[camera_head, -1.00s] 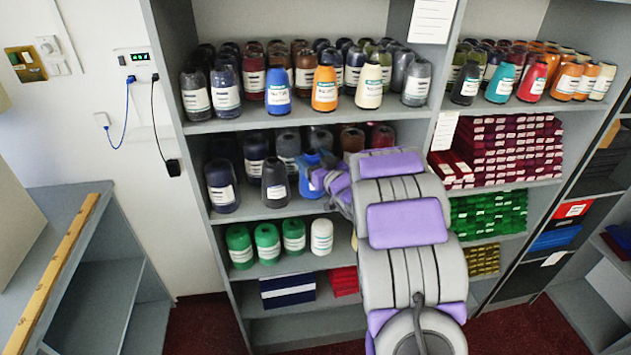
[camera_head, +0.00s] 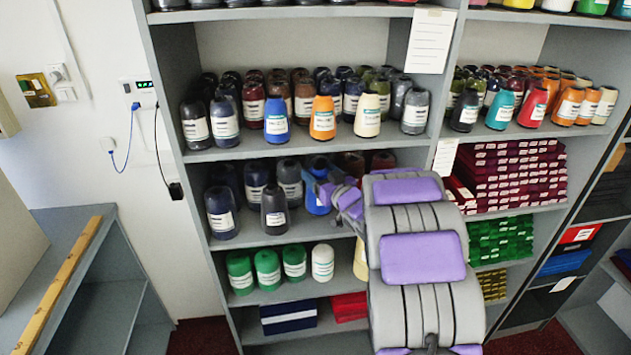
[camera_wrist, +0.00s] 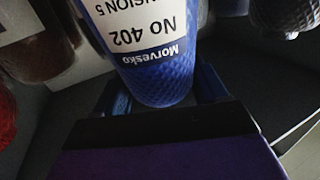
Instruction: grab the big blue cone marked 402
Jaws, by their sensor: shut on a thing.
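The big blue cone (camera_wrist: 150,60) fills the upper middle of the wrist view. Its white label reads "Morvesko No 402", upside down there. My gripper (camera_wrist: 165,88) is shut on it, with a finger on either side. In the head view the blue cone (camera_head: 317,201) is at the middle shelf, partly hidden by my gripper (camera_head: 328,187) and arm. I cannot tell whether its base touches the shelf.
A dark grey cone (camera_head: 274,209) stands close left of the blue cone, with more dark cones behind. Another blue cone (camera_head: 277,118) stands on the shelf above. Green cones (camera_head: 267,268) and a white cone (camera_head: 322,262) are below. The shelf boards (camera_head: 290,150) bound the space.

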